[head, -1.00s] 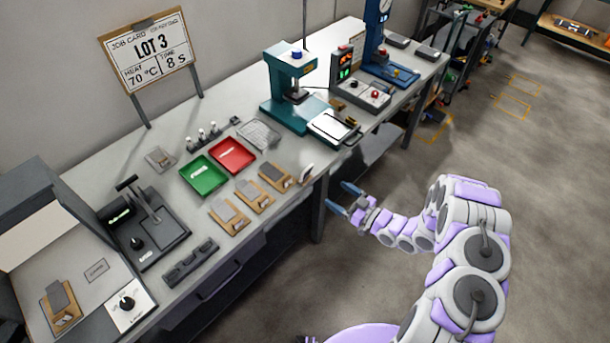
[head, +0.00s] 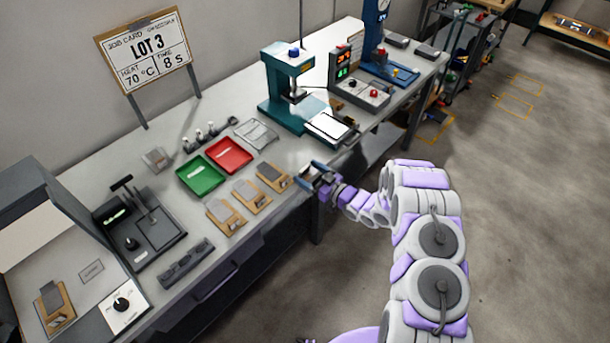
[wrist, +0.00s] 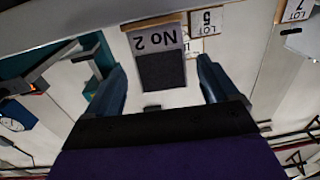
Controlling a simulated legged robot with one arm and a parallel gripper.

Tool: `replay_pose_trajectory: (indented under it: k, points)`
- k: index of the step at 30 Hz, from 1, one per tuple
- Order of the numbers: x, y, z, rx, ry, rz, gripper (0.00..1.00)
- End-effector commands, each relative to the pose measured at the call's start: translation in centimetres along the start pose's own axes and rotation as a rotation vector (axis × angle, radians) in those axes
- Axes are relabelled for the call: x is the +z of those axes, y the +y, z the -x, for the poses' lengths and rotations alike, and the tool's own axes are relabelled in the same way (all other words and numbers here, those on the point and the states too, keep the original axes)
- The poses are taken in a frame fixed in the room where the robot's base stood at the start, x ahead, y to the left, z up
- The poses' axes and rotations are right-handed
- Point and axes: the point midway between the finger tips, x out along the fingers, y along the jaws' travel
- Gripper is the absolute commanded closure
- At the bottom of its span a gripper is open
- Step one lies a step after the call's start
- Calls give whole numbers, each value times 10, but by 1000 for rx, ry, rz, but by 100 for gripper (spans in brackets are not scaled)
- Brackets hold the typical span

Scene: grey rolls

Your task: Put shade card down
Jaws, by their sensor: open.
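A grey card marked "No 2" (wrist: 155,40) with a dark square swatch shows upside down in the wrist view. It lies between and beyond the fingers of my open gripper (wrist: 161,72), with space on both sides. I cannot tell whether it is the shade card or how far off it is. In the head view my gripper (head: 310,174) is at the bench's front edge, right of three wooden boards with grey pieces (head: 224,215) (head: 250,196) (head: 272,177). The gripper hides what is between its fingers there.
The grey bench (head: 300,152) carries a green tray (head: 201,176), a red tray (head: 229,155) and a teal press (head: 285,85). A control box (head: 359,92) stands right of the press. White tags (wrist: 207,20) show beside the card. The floor at right is open.

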Motion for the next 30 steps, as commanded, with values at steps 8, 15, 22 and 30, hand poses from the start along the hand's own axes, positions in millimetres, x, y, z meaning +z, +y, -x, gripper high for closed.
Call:
replay_pose_trajectory:
  k: [8,15,22,30]
  points:
    - [-2,1,-38,-3,-2,4,13]
    - [-4,3,-37,-1,1,0,13]
    - [-4,2,-38,-1,1,0,31]
    - [-3,1,-39,-2,-1,1,57]
